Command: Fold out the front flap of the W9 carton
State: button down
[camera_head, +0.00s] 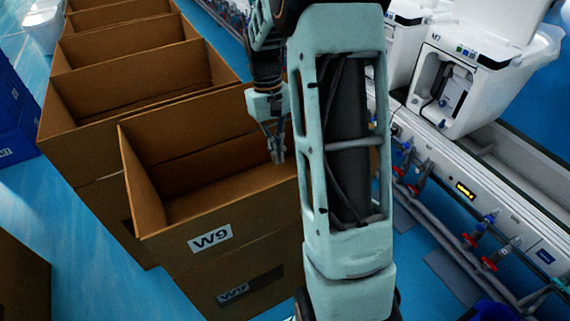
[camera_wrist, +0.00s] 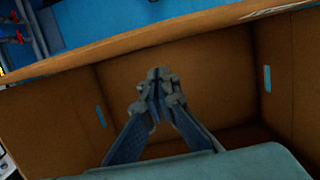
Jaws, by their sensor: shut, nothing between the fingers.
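The brown W9 carton (camera_head: 240,252) stands open at the top, left of my arm in the head view. Its front panel, with a white W9 label (camera_head: 210,238), stands upright at the near side. A second, darker W9 label (camera_head: 233,291) shows lower on the front. My gripper (camera_head: 277,157) is over the carton's opening towards its right side, pointing down, with its fingers together and empty. In the wrist view my gripper (camera_wrist: 157,93) is closed in front of the brown carton interior (camera_wrist: 215,75). Whether it touches cardboard I cannot tell. My arm hides the carton's right end.
More open cartons (camera_head: 130,80) stand in a row behind. Another carton (camera_head: 20,280) is at the lower left, and a blue crate (camera_head: 15,125) is at the left edge. A test line with white toilet units (camera_head: 470,75) and pipes runs along the right. Blue floor (camera_head: 95,235) is free at left.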

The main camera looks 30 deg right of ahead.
jog(key=shift+s+f+p, duration=0.15)
jog(key=shift+s, duration=0.9)
jog(key=shift+s+f+p, duration=0.15)
jog(key=shift+s, duration=0.85)
jog(key=shift+s, duration=0.1)
